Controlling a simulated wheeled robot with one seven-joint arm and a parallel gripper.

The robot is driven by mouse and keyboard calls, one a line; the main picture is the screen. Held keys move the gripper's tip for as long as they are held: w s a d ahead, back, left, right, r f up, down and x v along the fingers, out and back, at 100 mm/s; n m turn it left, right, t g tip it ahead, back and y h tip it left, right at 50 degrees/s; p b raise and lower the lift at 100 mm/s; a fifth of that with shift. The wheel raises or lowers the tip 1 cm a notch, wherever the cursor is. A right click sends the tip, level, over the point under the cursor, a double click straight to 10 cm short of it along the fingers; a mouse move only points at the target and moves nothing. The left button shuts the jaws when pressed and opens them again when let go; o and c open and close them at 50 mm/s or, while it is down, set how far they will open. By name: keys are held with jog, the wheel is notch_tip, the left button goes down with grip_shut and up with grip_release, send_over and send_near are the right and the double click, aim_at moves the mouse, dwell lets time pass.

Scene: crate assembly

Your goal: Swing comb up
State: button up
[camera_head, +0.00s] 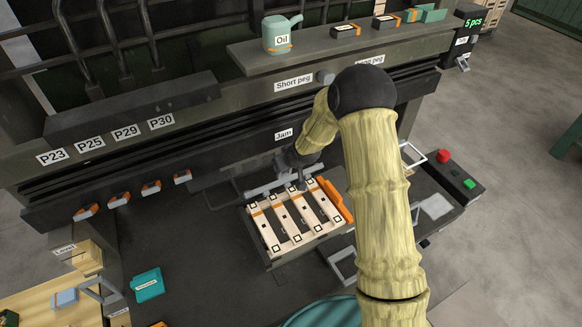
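A tray (274,262) with several pale wooden slats side by side lies on the dark work surface. A grey metal bar (264,188) runs along the tray's back edge; it may be the comb, but I cannot tell for sure. An orange part (336,203) lies along the tray's right side. My gripper (302,183) points down at the back edge of the slats, close to the grey bar. My own arm partly hides this area. The fingers are small and dark, and I cannot see whether they hold anything.
A dark beam labelled Jam (284,134) runs behind the tray. A shelf above holds an oil can (281,38) and small boxes. Orange clips (151,188) line the left rail. A red button (443,156) stands at right. The surface left of the tray is mostly clear.

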jog(key=shift+w+a+r, duration=0.15)
jog(key=shift+w+r, duration=0.25)
jog(key=shift+s+a, duration=0.1)
jog(key=shift+s, duration=0.1)
jog(key=shift+s+d, duration=0.1)
jog(key=shift+d, duration=0.2)
jog(key=shift+a, duration=0.1)
jog(key=o, duration=1.4)
jog(key=shift+s, duration=0.1)
jog(key=shift+c, duration=0.2)
jog(key=shift+o, duration=0.2)
jog(key=shift+s, duration=0.1)
jog(key=shift+f, duration=0.15)
